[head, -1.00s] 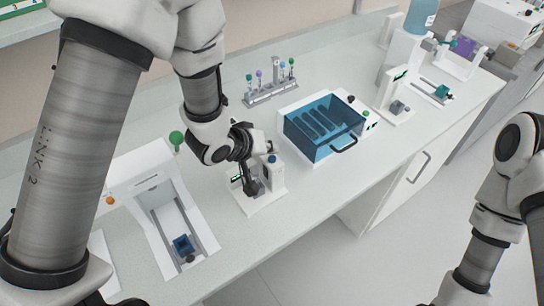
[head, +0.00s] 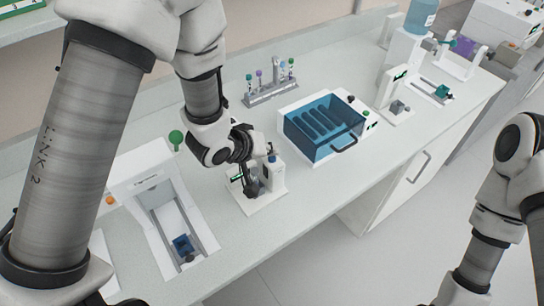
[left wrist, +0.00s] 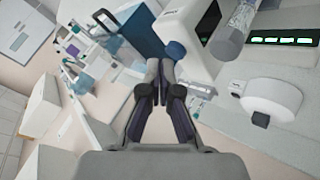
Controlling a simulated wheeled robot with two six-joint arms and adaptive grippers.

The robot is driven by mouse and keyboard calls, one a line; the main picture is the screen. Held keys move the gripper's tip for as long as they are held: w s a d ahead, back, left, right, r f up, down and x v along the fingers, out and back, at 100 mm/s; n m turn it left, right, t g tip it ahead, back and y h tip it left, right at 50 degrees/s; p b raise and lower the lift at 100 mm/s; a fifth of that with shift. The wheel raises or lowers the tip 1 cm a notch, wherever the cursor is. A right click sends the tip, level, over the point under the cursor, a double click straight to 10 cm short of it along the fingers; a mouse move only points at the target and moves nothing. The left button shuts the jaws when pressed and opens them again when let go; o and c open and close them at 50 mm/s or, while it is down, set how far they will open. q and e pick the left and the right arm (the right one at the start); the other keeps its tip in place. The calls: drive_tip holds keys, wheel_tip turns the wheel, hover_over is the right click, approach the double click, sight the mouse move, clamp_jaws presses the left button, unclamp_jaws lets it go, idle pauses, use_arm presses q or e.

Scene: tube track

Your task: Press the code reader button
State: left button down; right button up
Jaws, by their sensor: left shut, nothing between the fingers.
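A small white device, which looks like the code reader (head: 273,181), stands on a white base on the bench. It has a blue round button (head: 271,159) on top. My left gripper (head: 251,190) is shut and empty, at the left side of the device in the head view and partly covering it. In the left wrist view, the shut fingertips (left wrist: 160,68) lie close to a dark blue round knob (left wrist: 175,50), apparently this button. I cannot tell whether they touch. My right gripper is out of view; only part of my right arm shows.
A white machine with a slot and blue block (head: 182,244) stands at the left. A blue transparent bath (head: 315,137) stands right of the reader, with a tube rack (head: 270,94) behind. Bare bench (head: 240,239) lies in front.

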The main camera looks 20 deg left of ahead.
sight(270, 159)
use_arm(q)
drive_tip(key=shift+f, duration=0.55)
idle(0.5)
drive_tip(key=shift+r, duration=0.1)
drive_tip(key=shift+r+p, duration=0.7)
drive_tip(key=shift+r, duration=0.1)
wheel_tip(270, 159, up, 5)
drive_tip(key=p, duration=0.5)
drive_tip(key=shift+r, duration=0.15)
idle(0.6)
